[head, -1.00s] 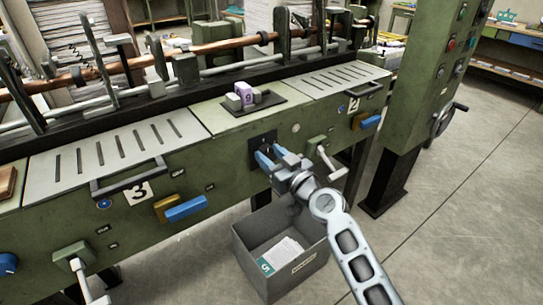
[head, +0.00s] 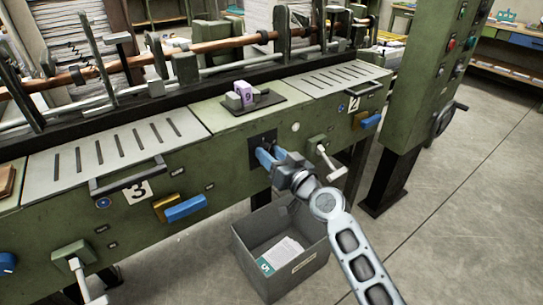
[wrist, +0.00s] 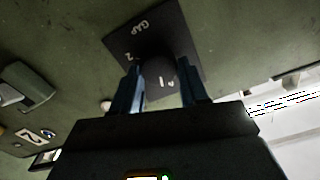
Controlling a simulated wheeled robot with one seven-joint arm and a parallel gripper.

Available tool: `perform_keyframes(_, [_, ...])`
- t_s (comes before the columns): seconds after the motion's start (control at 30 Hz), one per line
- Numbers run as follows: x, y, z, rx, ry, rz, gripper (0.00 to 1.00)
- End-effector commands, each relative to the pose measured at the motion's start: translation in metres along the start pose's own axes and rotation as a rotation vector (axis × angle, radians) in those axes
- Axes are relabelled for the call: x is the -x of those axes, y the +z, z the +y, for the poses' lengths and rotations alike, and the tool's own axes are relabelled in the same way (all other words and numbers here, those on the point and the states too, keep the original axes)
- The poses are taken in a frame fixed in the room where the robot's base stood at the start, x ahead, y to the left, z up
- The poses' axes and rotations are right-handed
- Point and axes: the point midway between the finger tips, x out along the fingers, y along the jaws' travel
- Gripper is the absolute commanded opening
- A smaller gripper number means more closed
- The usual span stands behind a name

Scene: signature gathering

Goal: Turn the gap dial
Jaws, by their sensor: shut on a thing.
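The gap dial sits on a dark square plate (head: 257,142) on the green front of the machine. In the wrist view the plate (wrist: 165,28) is marked "GAP" with numbers, and the dark round dial (wrist: 160,75) is between my fingers. My gripper (head: 264,157) has blue fingers and is shut on the dial; it also shows in the wrist view (wrist: 160,90). The wrist view is tilted, so the plate looks turned. The dial's exact setting is too dark to tell.
A lever handle (head: 325,160) sticks out just right of my gripper. A grey bin (head: 262,252) with papers stands on the floor below. A blue handle (head: 186,208) is to the left. A green control column (head: 425,80) stands at the right, with open floor beyond.

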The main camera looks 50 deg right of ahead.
Motion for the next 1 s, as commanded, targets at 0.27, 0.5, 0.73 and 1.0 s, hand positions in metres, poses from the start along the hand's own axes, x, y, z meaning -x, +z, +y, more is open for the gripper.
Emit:
perform_keyframes(0.27, [0.0000,0.0004,0.0008,-0.260,0.000,-0.001,0.13])
perform_keyframes(0.5, [0.0001,0.0002,0.0019,-0.488,0.000,0.000,0.13])
perform_keyframes(0.73, [0.0001,0.0006,0.0027,-0.684,0.001,0.000,0.13])
perform_keyframes(1.0, [0.0003,0.0014,0.0038,-0.848,0.002,0.000,0.13])
